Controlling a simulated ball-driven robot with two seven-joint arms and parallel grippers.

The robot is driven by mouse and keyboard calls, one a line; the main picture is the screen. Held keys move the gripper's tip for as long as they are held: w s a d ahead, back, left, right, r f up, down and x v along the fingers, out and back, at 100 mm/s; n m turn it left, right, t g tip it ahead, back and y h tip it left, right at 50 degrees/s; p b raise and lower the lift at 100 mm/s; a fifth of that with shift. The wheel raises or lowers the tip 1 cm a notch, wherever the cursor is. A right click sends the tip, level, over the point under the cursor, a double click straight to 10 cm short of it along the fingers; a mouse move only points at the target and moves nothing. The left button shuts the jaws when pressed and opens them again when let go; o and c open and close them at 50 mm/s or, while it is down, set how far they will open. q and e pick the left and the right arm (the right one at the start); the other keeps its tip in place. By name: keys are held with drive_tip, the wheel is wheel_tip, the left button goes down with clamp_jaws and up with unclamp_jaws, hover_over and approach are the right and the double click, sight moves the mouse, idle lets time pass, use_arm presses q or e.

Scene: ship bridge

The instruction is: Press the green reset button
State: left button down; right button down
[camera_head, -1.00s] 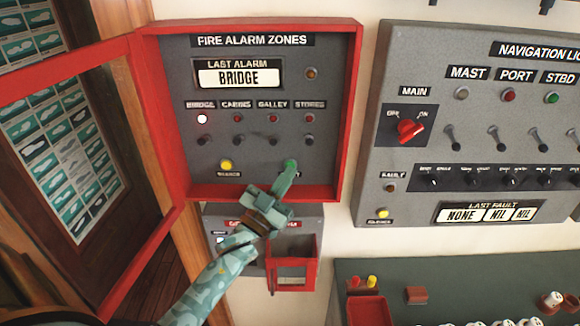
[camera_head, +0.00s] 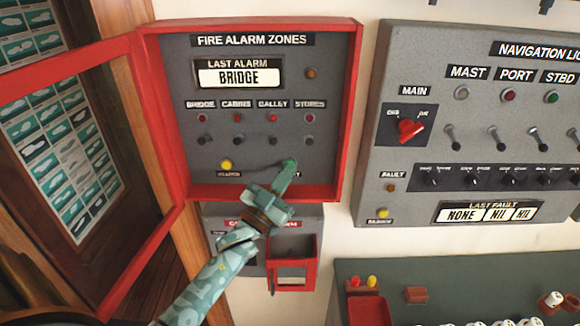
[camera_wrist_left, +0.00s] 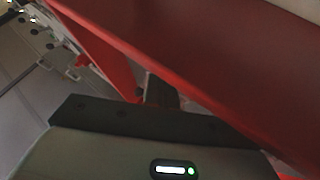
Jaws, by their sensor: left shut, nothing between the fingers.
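The fire alarm panel (camera_head: 335,110) is a grey board in an open red box on the wall. My left gripper (camera_head: 287,169) is shut and empty, with its tip at the panel's lower right. The green reset button cannot be told apart from the green fingertips there, and the label below is mostly covered. Whether the tip touches the board cannot be told. In the left wrist view the fingers (camera_wrist_left: 158,92) are dark beside the red box wall (camera_wrist_left: 200,55). My right gripper is not in view.
A yellow button (camera_head: 226,165) sits at the panel's lower left. The red-framed door (camera_head: 160,130) hangs open at left. A smaller grey box (camera_head: 305,220) with a red-framed flap is below. The navigation lights panel (camera_head: 480,100) is to the right, above a console (camera_head: 450,270).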

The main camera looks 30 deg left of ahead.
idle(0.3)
use_arm(q)
drive_tip(key=shift+s+d+p, duration=0.35)
drive_tip(key=shift+s+d, duration=0.1)
drive_tip(key=shift+s, duration=0.25)
drive_tip(key=s+d, duration=0.1)
drive_tip(key=s+p, duration=0.1)
drive_tip(key=s+d, duration=0.1)
drive_tip(key=s, duration=0.1)
drive_tip(key=shift+s+d+p, duration=0.1)
drive_tip(key=shift+d+p, duration=0.2)
drive_tip(key=shift+p, duration=0.1)
idle(0.6)
